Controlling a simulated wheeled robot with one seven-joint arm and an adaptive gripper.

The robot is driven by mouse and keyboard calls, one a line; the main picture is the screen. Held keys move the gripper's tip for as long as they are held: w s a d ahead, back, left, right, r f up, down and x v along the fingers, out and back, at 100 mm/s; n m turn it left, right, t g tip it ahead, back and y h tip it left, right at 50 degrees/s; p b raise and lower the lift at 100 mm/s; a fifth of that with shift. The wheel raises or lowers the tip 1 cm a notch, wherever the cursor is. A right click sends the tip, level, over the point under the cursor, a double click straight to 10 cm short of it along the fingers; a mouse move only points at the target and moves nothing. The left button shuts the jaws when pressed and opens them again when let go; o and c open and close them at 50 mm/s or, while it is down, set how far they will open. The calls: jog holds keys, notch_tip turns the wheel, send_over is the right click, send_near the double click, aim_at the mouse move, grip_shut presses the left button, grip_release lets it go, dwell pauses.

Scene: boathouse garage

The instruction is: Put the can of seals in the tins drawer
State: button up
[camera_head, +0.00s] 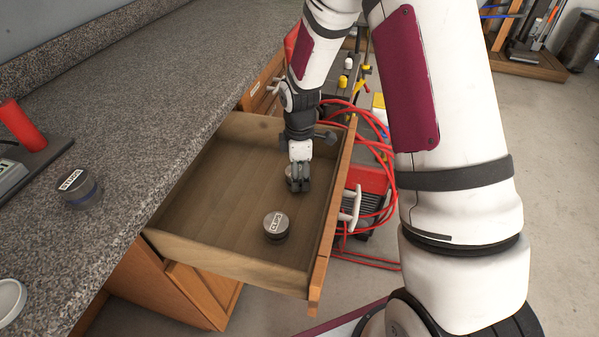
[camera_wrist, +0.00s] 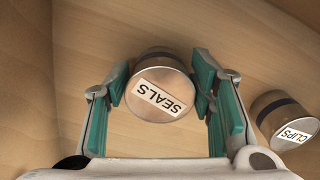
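The can of seals (camera_wrist: 162,95) has a copper-coloured lid with a SEALS label. In the wrist view it is between the two teal-padded fingers of my gripper (camera_wrist: 162,82), which appear shut on it. In the head view my gripper (camera_head: 298,185) points down inside the open drawer (camera_head: 222,249). The can of seals (camera_head: 289,180) is partly hidden behind the fingers, low over or on the drawer floor; I cannot tell whether it touches the floor.
A can labelled CLIPS (camera_head: 276,226) stands in the drawer, nearer the front; it also shows in the wrist view (camera_wrist: 290,122). Another labelled can (camera_head: 78,187) stands on the granite counter (camera_head: 130,110). The drawer's left part is clear. Red hoses (camera_head: 375,150) lie beyond the drawer front.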

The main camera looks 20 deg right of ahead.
jog(key=shift+o, duration=1)
notch_tip(320, 180, up, 12)
grip_shut()
dwell(1.2)
